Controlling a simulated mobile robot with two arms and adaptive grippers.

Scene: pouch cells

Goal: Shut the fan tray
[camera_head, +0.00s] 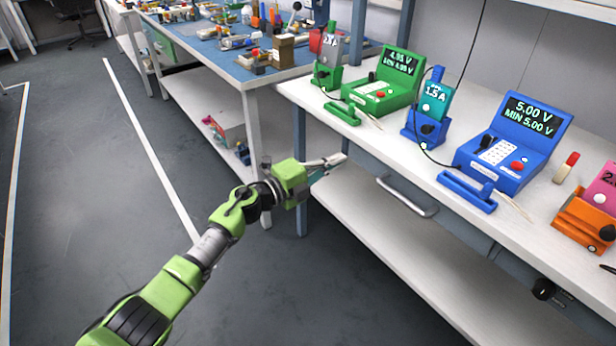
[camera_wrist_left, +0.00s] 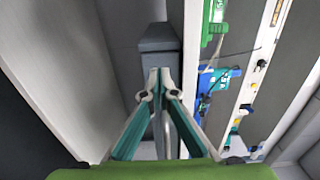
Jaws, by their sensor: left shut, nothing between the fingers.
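No part in view is clearly marked as the fan tray. A blue-grey drawer front with a silver handle (camera_head: 408,197) sits under the near white bench top. Any gap behind this front is too hard to see. My left gripper (camera_head: 340,160) is shut and empty, just left of the handle and close to the bench's front edge. In the left wrist view its fingertips (camera_wrist_left: 158,88) meet in front of a grey-blue block (camera_wrist_left: 158,40). I cannot tell whether they touch it. My right gripper is not in view.
The bench top carries a green meter (camera_head: 388,82), a blue meter (camera_head: 513,143) and an orange device (camera_head: 585,218). A white lower shelf (camera_head: 385,238) runs below the drawer. A blue-topped workbench (camera_head: 225,62) stands behind. The grey floor (camera_head: 90,200) at left is clear.

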